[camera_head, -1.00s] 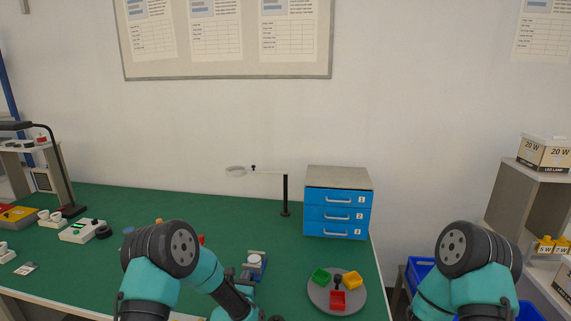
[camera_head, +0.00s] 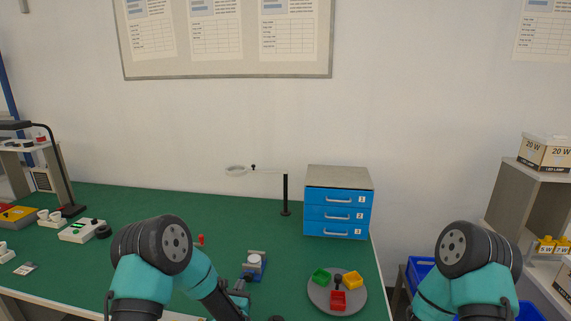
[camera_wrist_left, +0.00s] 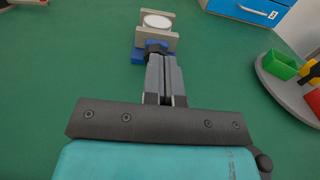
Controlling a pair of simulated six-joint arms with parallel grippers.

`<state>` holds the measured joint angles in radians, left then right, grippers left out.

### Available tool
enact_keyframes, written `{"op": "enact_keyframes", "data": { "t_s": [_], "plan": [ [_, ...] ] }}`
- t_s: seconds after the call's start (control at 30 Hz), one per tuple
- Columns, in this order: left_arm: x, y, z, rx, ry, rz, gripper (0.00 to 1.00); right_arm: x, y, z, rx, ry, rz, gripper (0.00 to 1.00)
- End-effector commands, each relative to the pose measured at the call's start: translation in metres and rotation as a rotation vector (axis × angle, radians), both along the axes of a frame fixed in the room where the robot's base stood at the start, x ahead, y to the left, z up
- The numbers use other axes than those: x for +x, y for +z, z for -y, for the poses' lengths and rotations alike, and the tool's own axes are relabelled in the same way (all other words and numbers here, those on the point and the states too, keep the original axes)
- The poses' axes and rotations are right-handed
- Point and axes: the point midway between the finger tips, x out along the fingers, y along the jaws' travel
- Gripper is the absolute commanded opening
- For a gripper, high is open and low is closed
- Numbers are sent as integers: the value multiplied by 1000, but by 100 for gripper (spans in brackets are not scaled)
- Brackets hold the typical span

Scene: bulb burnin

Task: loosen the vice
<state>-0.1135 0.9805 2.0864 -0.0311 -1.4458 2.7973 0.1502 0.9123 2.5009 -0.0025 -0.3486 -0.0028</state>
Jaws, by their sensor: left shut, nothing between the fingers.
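The vice (camera_head: 254,267) stands on the green bench, with a blue base and pale grey jaws around a white round piece (camera_head: 254,259). It also shows at the top of the left wrist view (camera_wrist_left: 138,57). A dark part (camera_wrist_left: 155,46) sits at its near side, right at my fingertips; I cannot tell whether they touch it. My left gripper (camera_head: 241,286) is just in front of the vice. Its grey fingers (camera_wrist_left: 161,60) are together, with nothing seen between them. My right gripper is out of view; only my right arm shows.
A grey round tray (camera_head: 315,301) with green, yellow and red bins lies to the right of the vice. A blue drawer unit (camera_head: 336,214) and a magnifier stand (camera_head: 286,195) are behind. The bench between vice and drawers is clear.

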Motion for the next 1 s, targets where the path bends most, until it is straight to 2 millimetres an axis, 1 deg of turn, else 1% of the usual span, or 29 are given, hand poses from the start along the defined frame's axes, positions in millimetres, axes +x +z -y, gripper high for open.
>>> {"op": "enact_keyframes", "data": {
  "t_s": [0.23, 0.4, 0.63, 0.83, 1.0],
  "plan": [
    [-1, -1, 0, 0, 0, -2, 0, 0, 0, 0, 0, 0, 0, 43],
    [-11, -8, 2, 0, 0, -2, 0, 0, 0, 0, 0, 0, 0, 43],
    [-10, -8, 1, 0, 0, -1, 0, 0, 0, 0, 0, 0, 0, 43],
    [-5, -8, 2, 0, 0, -2, 0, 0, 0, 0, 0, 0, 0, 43],
    [9, -8, 5, 0, 0, -1, 0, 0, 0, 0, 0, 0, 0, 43]
  ]
}}
